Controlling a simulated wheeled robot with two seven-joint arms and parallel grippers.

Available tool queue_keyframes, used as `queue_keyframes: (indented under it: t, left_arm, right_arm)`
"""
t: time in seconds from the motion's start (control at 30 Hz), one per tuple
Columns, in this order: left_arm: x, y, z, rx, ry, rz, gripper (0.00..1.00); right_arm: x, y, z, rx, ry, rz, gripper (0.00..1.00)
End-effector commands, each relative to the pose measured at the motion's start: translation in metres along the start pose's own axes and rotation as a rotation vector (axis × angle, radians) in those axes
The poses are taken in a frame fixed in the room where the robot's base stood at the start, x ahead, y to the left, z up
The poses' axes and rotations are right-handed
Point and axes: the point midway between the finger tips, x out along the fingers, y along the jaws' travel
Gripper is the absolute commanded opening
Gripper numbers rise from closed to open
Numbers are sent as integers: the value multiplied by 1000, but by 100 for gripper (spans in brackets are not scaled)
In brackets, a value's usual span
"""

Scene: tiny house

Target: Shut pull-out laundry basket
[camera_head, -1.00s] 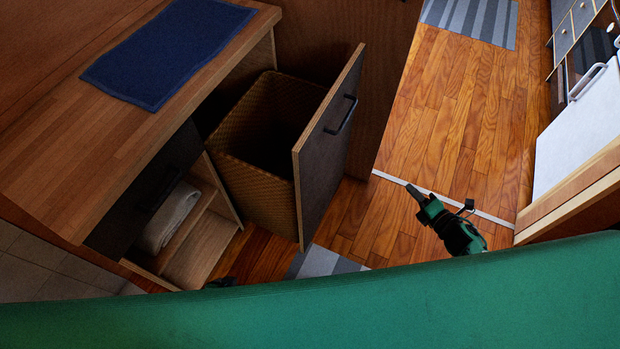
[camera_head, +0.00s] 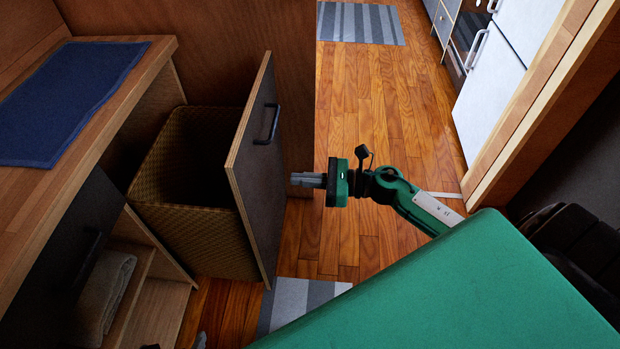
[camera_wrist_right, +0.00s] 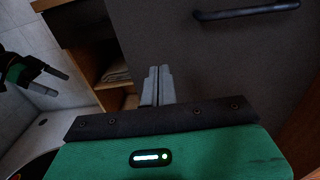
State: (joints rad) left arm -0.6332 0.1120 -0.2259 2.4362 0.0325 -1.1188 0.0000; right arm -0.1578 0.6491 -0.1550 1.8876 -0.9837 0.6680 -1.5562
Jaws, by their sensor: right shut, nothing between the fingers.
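The pull-out laundry basket (camera_head: 215,229) is a brown woven bin behind a dark front panel (camera_head: 263,185) with wooden edges and a black bar handle (camera_head: 268,124). It stands pulled out from under the counter. My right gripper (camera_head: 297,180) is shut and empty, its fingers pointing left at the panel's outer face, below the handle. Whether the tips touch the panel is unclear. The right wrist view shows the closed fingers (camera_wrist_right: 160,70) before the panel (camera_wrist_right: 225,60), with the handle (camera_wrist_right: 246,11) above right. My left gripper (camera_wrist_right: 50,80) shows at the left there; its opening is unclear.
A wooden counter (camera_head: 155,57) with a blue mat (camera_head: 65,105) is above the basket. An open shelf with a folded towel (camera_head: 105,290) is at lower left. A door frame (camera_head: 540,100) stands at right. Wooden floor (camera_head: 375,110) is clear beyond my right arm.

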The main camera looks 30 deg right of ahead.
Motion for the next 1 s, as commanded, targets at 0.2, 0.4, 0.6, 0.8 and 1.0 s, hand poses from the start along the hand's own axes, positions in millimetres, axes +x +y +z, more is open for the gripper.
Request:
queue_keyframes:
  t: [0.2, 0.4, 0.6, 0.8, 1.0]
  left_arm:
    - [-8, -7, 3, -5, -54, -18, 100]
    - [-14, -13, 7, -9, -103, -34, 100]
    - [-16, -16, 10, -12, -131, -42, 100]
    - [-17, -16, 11, -13, -136, -43, 100]
    - [-17, -16, 11, -13, -135, -44, 100]
  right_arm:
    - [44, -1, 2, 0, -4, 0, 0]
    - [75, -1, 2, 1, -3, -1, 0]
    - [90, -1, 0, 3, -1, -2, 0]
    - [92, 0, 0, 3, -1, -2, 0]
    - [92, 0, 0, 3, -1, -2, 0]
